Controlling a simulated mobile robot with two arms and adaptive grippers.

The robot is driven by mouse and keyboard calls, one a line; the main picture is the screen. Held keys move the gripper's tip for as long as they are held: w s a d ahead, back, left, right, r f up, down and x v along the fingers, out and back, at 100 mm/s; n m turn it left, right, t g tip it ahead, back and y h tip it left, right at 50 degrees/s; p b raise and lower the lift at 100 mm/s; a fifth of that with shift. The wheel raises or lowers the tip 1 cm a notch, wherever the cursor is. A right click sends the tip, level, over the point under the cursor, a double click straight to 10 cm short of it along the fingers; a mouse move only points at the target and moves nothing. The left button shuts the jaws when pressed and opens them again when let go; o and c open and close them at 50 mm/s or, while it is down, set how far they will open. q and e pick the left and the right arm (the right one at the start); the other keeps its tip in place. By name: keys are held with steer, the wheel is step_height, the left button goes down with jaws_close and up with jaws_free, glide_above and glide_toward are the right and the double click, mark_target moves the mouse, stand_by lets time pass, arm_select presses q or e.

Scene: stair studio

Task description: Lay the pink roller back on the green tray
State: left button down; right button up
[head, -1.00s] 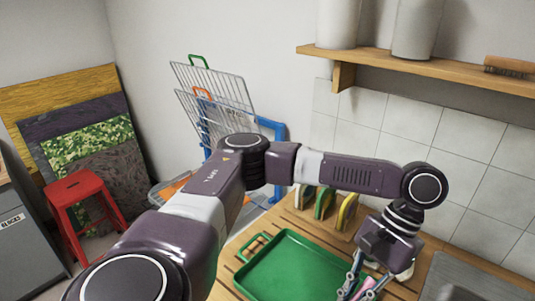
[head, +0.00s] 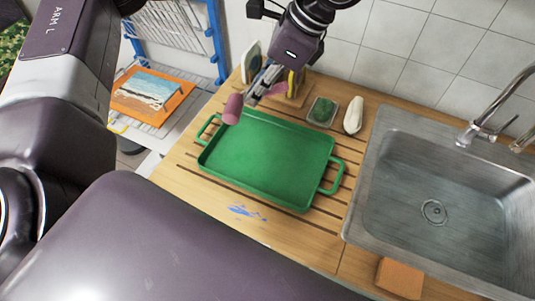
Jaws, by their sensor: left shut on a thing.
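The pink roller (head: 233,108) is at the far left corner of the green tray (head: 268,160). My left gripper (head: 257,94) reaches down from the top and is shut on the roller, near its right end. The roller overlaps the tray's corner in the picture; I cannot tell whether it touches the tray or hangs just above it. The tray lies flat on the slatted wooden counter, empty, with a handle at each end. My right gripper is not in view.
Behind the tray stand a small dish with a green pad (head: 322,111), a pale oblong thing (head: 353,115) and a wooden rack (head: 292,95). A metal sink (head: 440,185) is on the right, with an orange-brown block (head: 399,278) before it.

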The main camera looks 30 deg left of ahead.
arm_select(q)
steer(key=shift+w+a+f+m+t, duration=0.25)
steer(key=shift+f+m, duration=0.25)
steer(key=shift+f, duration=2.4)
steer(key=shift+w+a+f+m+t, duration=0.2)
steer(key=shift+f+m, duration=0.3)
steer(key=shift+f, duration=2.35)
steer(key=shift+w+a+f+m+t, duration=0.2)
steer(key=shift+f+m, duration=0.3)
steer(key=shift+f, duration=2.4)
steer(key=c, duration=2)
jaws_free()
steer(key=shift+f, duration=0.1)
steer(key=shift+o, duration=0.2)
steer(key=shift+d+r, duration=0.15)
steer(key=shift+r, duration=0.1)
steer(key=b+v, duration=0.1)
steer(key=v, duration=1)
steer(key=shift+d+r, duration=0.25)
steer(key=shift+r, duration=0.05)
